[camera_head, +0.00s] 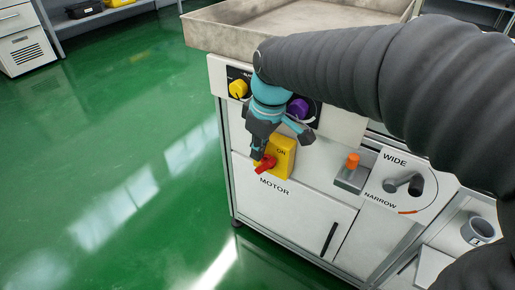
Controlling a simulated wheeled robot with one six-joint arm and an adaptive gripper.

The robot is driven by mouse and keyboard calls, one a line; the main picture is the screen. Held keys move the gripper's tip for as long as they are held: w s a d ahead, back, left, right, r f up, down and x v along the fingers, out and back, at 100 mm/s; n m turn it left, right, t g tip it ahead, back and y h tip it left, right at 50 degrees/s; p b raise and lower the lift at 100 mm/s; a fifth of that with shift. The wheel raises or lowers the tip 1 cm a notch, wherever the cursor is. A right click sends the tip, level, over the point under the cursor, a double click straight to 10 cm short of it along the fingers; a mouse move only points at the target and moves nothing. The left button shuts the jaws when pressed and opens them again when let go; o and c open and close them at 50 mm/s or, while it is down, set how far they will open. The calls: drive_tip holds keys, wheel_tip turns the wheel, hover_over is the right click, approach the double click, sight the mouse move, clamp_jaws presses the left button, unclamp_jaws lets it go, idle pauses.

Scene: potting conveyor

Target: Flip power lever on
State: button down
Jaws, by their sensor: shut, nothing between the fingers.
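The power lever appears to be the red handle (266,164) on a yellow switch box (283,156) on the front of the grey machine. "ON" is printed near the box's top right and "MOTOR" on the panel below it. The red handle lies low on the left of the box and slants. My gripper (258,157) is shut and empty, pointing down from above. Its fingertips are at the upper left of the red handle, very close to it. I cannot tell whether they touch. My gripper hides the left upper part of the box.
A yellow knob (238,89) and a purple knob (298,107) sit above the box, close to my wrist. To the right are an orange-topped control (352,161) and a grey WIDE/NARROW lever (409,185). A tray (215,38) tops the machine. Green floor (110,150) is clear at left.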

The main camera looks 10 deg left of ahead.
drive_tip(key=shift+r, duration=0.35)
drive_tip(key=w+a+r+p, duration=0.1)
drive_tip(key=a+r+p, duration=0.2)
drive_tip(key=p, duration=0.1)
wheel_tip(320, 180, up, 9)
hover_over(259, 166)
drive_tip(key=shift+s+d+f, duration=0.1)
drive_tip(key=shift+s+f, duration=0.1)
drive_tip(key=shift+s, duration=0.1)
drive_tip(key=shift+d, duration=0.1)
